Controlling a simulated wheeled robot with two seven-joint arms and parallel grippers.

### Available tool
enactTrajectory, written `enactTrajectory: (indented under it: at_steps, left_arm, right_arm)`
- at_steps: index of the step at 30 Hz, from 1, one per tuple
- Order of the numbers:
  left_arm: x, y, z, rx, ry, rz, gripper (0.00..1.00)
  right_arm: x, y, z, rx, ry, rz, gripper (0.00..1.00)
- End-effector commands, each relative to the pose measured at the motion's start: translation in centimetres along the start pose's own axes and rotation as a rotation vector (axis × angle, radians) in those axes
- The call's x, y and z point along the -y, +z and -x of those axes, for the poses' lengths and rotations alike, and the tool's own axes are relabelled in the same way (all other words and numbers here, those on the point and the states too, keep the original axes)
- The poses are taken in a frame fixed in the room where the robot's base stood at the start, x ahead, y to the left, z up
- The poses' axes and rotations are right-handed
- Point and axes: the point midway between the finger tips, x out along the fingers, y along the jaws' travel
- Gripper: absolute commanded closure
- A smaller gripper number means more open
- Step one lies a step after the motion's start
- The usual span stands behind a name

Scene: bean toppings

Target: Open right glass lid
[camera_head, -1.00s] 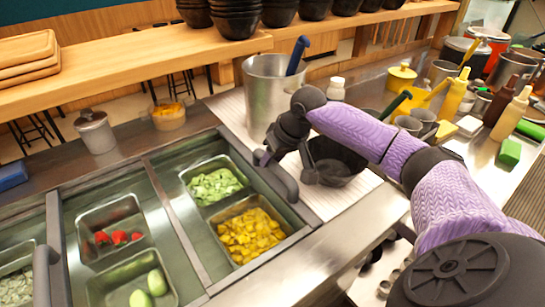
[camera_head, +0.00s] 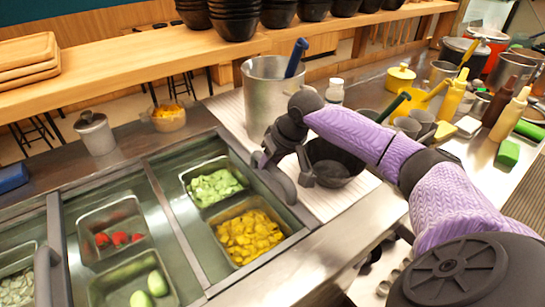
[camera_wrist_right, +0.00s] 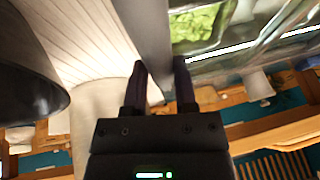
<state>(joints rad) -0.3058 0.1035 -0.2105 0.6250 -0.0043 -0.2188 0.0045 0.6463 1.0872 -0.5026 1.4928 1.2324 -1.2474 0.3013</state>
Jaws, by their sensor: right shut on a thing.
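The right glass lid (camera_head: 172,215) lies over the right-hand well, with green and yellow toppings showing through it. Its curved grey handle (camera_head: 281,184) runs along the lid's right edge and also shows as a grey bar in the right wrist view (camera_wrist_right: 150,35). My right gripper (camera_head: 262,160) is at the far end of this handle. In the right wrist view its two dark fingers (camera_wrist_right: 160,80) stand on either side of the bar, shut on it. The lid looks flat and closed. My left gripper is not in view.
A black bowl (camera_head: 335,163) stands close beside my right gripper on a white ribbed mat (camera_head: 330,203). A tall metal pot (camera_head: 264,95) with a blue-handled tool stands behind. Another grey handle (camera_head: 45,275) is at the left. Bottles and cups crowd the right counter.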

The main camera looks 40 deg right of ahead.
Motion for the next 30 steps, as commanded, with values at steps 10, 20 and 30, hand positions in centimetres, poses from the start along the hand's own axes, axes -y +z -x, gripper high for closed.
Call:
enactTrajectory:
  at_steps: [10, 20, 30]
  left_arm:
    - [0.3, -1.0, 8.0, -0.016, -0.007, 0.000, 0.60]
    - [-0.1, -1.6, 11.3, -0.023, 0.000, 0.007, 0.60]
    - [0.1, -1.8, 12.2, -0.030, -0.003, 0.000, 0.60]
  right_arm:
    - [8.4, 0.4, -0.4, 0.007, -0.015, 0.004, 1.00]
    - [16.0, 1.2, -2.4, 0.005, -0.012, 0.002, 1.00]
    - [19.1, 1.5, -3.3, 0.003, -0.009, 0.001, 1.00]
